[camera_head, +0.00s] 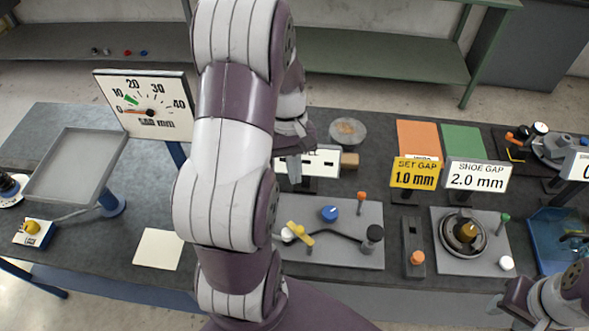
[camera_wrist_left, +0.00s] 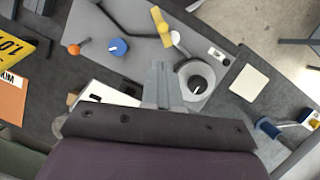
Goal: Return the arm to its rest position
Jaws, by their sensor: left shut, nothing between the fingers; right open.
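My left arm rises through the middle of the head view and bends back down. My left gripper (camera_head: 294,172) is partly hidden behind it, over the bench near the white label. In the left wrist view the left gripper's fingers (camera_wrist_left: 160,72) are together with nothing between them. They are above the bench, beside a round grey part with a black knob (camera_wrist_left: 197,84). The grey plate (camera_head: 345,250) with a blue knob (camera_head: 329,213) and yellow lever (camera_head: 298,232) lies nearer the front. My right gripper (camera_head: 500,306) is open and empty at the lower right.
A dial gauge (camera_head: 148,104) and grey tray (camera_head: 75,170) stand at left. The "SET GAP" sign (camera_head: 414,173) and "SHOE GAP" sign (camera_head: 478,175) stand at right, behind a plate with a round drum (camera_head: 463,232). A blue bin (camera_head: 555,240) is at far right.

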